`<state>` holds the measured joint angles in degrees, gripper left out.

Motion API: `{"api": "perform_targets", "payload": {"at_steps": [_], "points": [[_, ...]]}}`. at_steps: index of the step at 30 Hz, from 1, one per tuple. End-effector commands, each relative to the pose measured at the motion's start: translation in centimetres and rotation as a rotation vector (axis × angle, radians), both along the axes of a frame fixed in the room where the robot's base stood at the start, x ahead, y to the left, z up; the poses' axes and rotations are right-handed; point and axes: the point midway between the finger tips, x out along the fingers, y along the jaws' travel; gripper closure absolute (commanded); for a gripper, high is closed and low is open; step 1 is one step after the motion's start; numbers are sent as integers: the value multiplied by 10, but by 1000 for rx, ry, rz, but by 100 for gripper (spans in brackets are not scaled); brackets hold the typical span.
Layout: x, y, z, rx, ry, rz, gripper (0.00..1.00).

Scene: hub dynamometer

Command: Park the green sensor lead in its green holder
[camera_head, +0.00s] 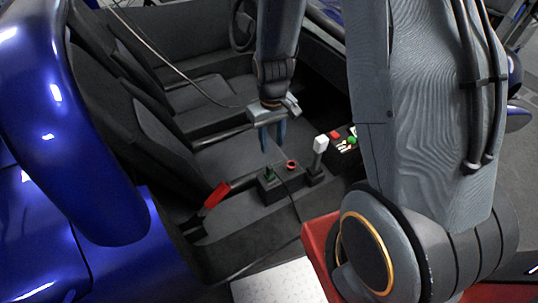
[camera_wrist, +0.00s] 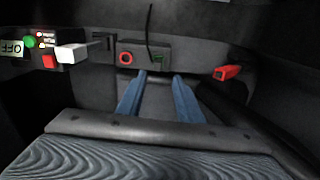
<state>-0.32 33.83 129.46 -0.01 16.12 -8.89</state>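A small dark block (camera_wrist: 141,53) on the center console carries a green part (camera_wrist: 160,57) and a red ring (camera_wrist: 126,58). In the head view the green part (camera_head: 270,175) stands at the left end of the block and the red ring (camera_head: 291,165) at the right. A thin dark cable (camera_wrist: 149,22) runs to the block near the green part. I cannot tell whether this green is the sensor lead's plug, its holder, or both. My gripper (camera_wrist: 159,77) is open, with nothing visible between its fingers. In the head view my gripper (camera_head: 272,148) points down above the block, apart from it.
A white-topped lever (camera_head: 320,143) and a control box (camera_head: 344,138) with red and green buttons stand right of the block. A red-handled brake lever (camera_head: 217,195) is at left. Dark seats (camera_head: 150,140) and a steering wheel (camera_head: 243,25) surround the space.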

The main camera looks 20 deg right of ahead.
Motion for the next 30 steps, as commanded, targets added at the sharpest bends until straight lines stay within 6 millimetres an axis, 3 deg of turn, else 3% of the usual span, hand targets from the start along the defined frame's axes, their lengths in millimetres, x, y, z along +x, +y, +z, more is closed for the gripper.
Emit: {"api": "perform_targets", "payload": {"at_steps": [1,6,17,30], "points": [[6,0,-22,0,6,9,67],[17,0,-57,0,10,30,67],[20,0,-76,0,11,36,67],[20,-1,-121,0,12,35,67]]}}
